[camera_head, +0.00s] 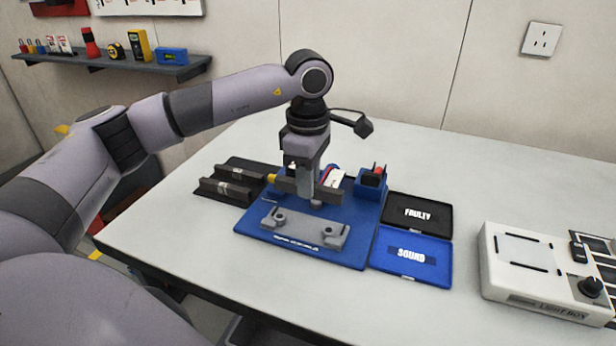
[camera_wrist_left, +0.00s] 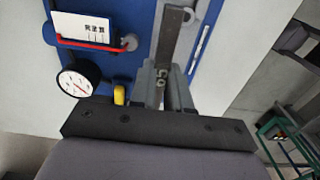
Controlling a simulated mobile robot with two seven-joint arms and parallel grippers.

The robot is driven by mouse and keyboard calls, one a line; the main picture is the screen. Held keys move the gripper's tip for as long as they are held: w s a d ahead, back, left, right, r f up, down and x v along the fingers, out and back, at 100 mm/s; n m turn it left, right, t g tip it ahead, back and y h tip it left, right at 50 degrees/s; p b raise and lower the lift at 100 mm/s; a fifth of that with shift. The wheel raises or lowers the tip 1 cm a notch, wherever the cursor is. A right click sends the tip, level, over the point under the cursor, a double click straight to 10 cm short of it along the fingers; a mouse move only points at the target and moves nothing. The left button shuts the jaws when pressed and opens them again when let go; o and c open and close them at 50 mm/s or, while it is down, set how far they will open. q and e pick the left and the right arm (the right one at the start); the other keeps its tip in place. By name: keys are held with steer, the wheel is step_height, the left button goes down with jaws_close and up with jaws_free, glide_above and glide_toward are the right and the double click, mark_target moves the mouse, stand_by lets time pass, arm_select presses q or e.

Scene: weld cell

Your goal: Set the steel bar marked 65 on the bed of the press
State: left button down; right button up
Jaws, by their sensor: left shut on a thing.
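My left gripper (camera_head: 316,198) is shut on the dark steel bar (camera_head: 290,184), which runs crosswise through the fingers. In the left wrist view the held bar (camera_wrist_left: 172,38) carries the mark 65 between the fingers (camera_wrist_left: 163,88). The press has a blue base plate (camera_head: 352,246) and a grey bed (camera_head: 305,230) with a raised support near each end. In the head view the bar appears behind the bed, apart from it; its exact height is unclear. My right gripper is not in view.
A dark rack (camera_head: 227,190) with marked bars stands left of the press. A black FAULTY tray (camera_head: 420,226) and a blue SOUND tray (camera_head: 412,274) lie to the right. A light box (camera_head: 545,285) stands farther right. A dial gauge (camera_wrist_left: 78,80) shows in the left wrist view.

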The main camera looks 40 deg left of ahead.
mark_target(308, 221)
arm_select(q)
step_height(308, 221, down, 3)
steer(key=shift+r+b, duration=0.1)
steer(key=shift+b, duration=0.8)
steer(key=shift+f+b, duration=1)
steer(key=shift+f, duration=0.55)
steer(key=shift+f, duration=0.15)
steer(key=c, duration=1)
jaws_free()
